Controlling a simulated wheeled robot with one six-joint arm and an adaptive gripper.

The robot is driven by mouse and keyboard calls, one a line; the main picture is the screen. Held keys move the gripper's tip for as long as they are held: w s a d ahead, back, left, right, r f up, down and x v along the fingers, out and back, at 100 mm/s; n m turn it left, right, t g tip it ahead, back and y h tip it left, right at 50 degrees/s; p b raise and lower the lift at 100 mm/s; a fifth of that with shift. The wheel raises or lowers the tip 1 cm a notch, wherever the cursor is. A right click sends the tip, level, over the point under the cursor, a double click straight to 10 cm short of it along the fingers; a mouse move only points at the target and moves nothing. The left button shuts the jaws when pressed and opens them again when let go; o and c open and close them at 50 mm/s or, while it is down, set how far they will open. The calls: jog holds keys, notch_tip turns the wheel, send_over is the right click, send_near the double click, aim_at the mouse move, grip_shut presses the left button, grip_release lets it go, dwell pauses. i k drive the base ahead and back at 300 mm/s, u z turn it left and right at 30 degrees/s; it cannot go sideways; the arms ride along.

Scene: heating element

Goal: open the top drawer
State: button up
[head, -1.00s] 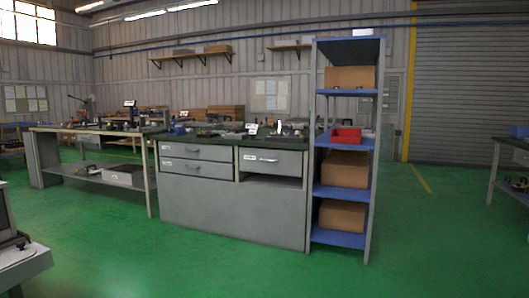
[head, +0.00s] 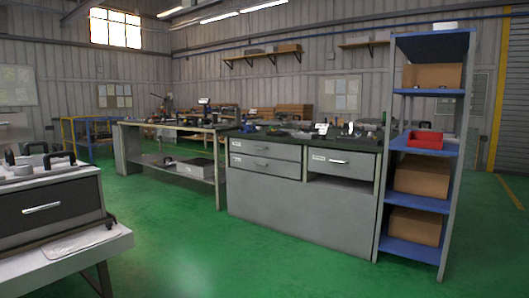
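A grey workbench (head: 290,216) with drawers stands in the middle of the head view. Its left side has two stacked drawers, a top drawer (head: 279,149) and a lower drawer (head: 282,169), and its right side has one drawer (head: 353,164). All three look shut. Another cabinet with a dark drawer front (head: 75,205) and a pale handle stands close at the left edge. That drawer also looks shut. Which top drawer the task means cannot be told from this view. My gripper is not in view.
A blue shelf unit (head: 455,165) with boxes and a red bin (head: 425,139) stands right of the workbench. The near cabinet rests on a white table (head: 110,243) at the left. Open green floor (head: 240,262) lies between them.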

aim_at(277, 150)
jog(key=u, duration=0.05)
jog(key=i, duration=3.7)
jog(key=u, duration=0.4)
jog(key=i, duration=1)
jog(key=z, duration=0.05)
